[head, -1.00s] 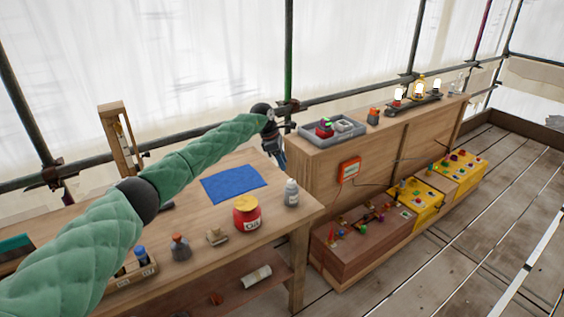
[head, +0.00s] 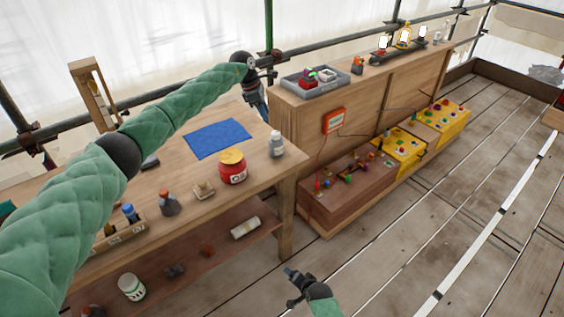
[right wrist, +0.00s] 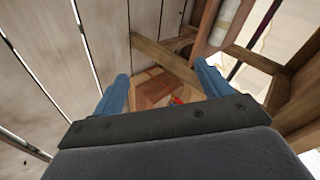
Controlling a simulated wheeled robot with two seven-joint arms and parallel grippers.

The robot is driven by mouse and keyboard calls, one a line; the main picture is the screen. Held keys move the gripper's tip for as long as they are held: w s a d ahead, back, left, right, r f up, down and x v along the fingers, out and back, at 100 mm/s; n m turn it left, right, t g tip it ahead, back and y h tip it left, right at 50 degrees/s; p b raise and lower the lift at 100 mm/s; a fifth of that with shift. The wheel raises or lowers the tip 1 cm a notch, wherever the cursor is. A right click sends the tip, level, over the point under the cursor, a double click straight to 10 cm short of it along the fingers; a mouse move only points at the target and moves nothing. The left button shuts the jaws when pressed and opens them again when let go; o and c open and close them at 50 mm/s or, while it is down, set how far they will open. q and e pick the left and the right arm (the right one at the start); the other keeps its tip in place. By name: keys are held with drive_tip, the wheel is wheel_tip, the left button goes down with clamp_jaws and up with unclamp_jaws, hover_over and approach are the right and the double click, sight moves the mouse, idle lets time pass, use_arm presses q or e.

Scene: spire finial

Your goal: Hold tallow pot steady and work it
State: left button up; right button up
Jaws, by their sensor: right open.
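A red pot with a yellow top (head: 232,167) stands upright on the wooden workbench, near its front edge. It is the likeliest tallow pot, but I cannot read its label clearly. My left gripper (head: 258,98) hangs beyond the bench's far right corner, apart from the pot; its fingers are too small to judge. My right gripper (head: 292,277) is low over the floor, in front of the bench and well away from the pot. In the right wrist view its blue fingers (right wrist: 160,88) are spread apart with nothing between them.
A blue cloth (head: 217,138), grey bottle (head: 276,145), small flask (head: 169,204) and tan block (head: 204,190) share the bench. A white-green can (head: 131,287) and pale roll (head: 245,228) lie below. A cabinet (head: 340,122) with a grey tray (head: 315,84) stands right.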

sight(279, 148)
drive_tip(key=w+a+r+m+t+y, duration=0.1)
drive_tip(key=w+a+r+m+t, duration=0.2)
drive_tip(key=w+r, duration=0.65)
drive_tip(key=w+a+r+m+t+y, duration=0.15)
drive_tip(key=w+a+r+m, duration=0.3)
drive_tip(key=r, duration=0.95)
drive_tip(key=w+a+r+m+t+y, duration=0.25)
drive_tip(key=w+r, duration=0.45)
drive_tip(key=r, duration=0.5)
drive_tip(key=w+d+m, duration=0.1)
drive_tip(key=w+m, duration=0.3)
drive_tip(key=w+d+f+m+t+h, duration=0.1)
drive_tip(key=w+d+m, duration=0.1)
drive_tip(key=w+m, duration=0.2)
drive_tip(key=w+d+m, duration=0.2)
drive_tip(key=w+m, duration=0.3)
drive_tip(key=shift+w+f+h, duration=0.15)
drive_tip(key=shift+h, duration=0.15)
drive_tip(key=shift+w+d+m+t, duration=0.1)
drive_tip(key=shift+w+m+t, duration=0.2)
drive_tip(key=shift+w+m, duration=0.2)
drive_tip(key=shift+x, duration=3.65)
drive_tip(key=shift+f, duration=0.1)
drive_tip(key=c, duration=1.1)
drive_tip(key=shift+c, duration=0.2)
